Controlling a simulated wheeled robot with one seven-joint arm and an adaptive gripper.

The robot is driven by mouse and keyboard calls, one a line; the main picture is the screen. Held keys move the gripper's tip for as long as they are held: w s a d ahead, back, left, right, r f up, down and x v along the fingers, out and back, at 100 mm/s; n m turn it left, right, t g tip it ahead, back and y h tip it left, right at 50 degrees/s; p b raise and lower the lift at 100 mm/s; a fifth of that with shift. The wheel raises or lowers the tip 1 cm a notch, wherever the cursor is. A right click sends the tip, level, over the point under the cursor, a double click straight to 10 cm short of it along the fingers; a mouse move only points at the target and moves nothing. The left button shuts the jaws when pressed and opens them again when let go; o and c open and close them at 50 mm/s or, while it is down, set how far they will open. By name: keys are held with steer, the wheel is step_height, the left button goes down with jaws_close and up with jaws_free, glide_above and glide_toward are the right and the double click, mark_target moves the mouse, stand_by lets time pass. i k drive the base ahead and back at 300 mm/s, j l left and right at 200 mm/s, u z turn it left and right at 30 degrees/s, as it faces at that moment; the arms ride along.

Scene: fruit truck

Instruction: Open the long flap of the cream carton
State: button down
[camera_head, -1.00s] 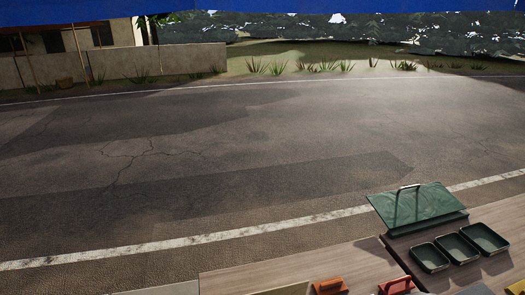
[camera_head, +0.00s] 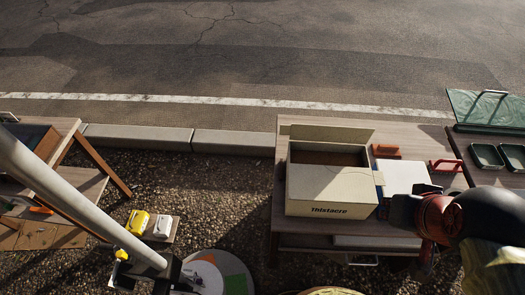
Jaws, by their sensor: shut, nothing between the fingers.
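The cream carton (camera_head: 328,190) stands on the wooden table with the word "Thistacre" on its front. A long cream flap (camera_head: 332,132) stands raised along its far edge. The top shows a brown area in shadow behind the front edge; its contents cannot be made out. A small pale tab shows at the right edge. My gripper (camera_head: 403,211) seems to be the dark end of the arm, to the right of the carton and apart from the flap. It is shut and empty; its fingertips are not clear.
Orange-handled (camera_head: 386,151) and red-handled (camera_head: 446,165) items lie right of the carton, near a white-topped box (camera_head: 405,174). Green trays (camera_head: 487,156) stand farther right. A grey pole (camera_head: 80,200) crosses the left. Gravel lies between the tables.

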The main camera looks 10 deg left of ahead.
mark_target(310, 183)
steer(key=k+j+u, duration=0.15)
steer(key=k+j, duration=0.15)
steer(key=k, duration=0.25)
steer(key=k+j+u, duration=0.15)
steer(key=k+j, duration=0.25)
steer(key=k, duration=0.15)
